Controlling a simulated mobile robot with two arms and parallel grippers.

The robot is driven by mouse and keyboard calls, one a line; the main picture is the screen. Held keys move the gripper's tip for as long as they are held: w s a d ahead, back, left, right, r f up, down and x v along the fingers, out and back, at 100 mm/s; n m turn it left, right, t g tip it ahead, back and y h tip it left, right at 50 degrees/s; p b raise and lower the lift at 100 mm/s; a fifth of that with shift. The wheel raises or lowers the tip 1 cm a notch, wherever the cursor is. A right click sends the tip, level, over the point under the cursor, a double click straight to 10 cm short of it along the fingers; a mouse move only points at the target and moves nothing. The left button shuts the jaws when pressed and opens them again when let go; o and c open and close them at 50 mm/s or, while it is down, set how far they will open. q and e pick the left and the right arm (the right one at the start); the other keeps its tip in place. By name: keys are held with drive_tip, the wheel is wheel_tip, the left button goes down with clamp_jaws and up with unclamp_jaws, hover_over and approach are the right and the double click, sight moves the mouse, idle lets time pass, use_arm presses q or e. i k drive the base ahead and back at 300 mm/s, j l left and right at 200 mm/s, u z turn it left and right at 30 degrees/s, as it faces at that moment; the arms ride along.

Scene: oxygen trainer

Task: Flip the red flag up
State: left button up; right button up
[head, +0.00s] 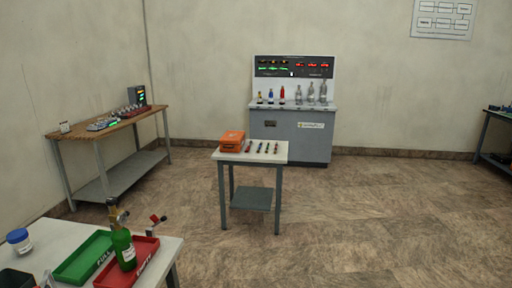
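A small red flag-like piece (157,219) sits on top of a short dark and grey fitting at the lower left. It is too small to tell its exact position. A green cylinder (123,252) with a metal valve on top stands upright just left of it, at the red tray (145,262) marked EMPTY. A green tray (82,258) marked FULL lies to the left of the cylinder. Neither of my grippers shows in the head view.
These things are on a light table (40,235) at the lower left. A small table (222,153) with an orange case (232,141) stands mid-room, before a grey console (290,135). A wooden bench (80,138) is at left. The floor at right is clear.

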sight(154, 218)
drive_tip(key=i+l+u, duration=0.5)
drive_tip(key=i+l, duration=0.9)
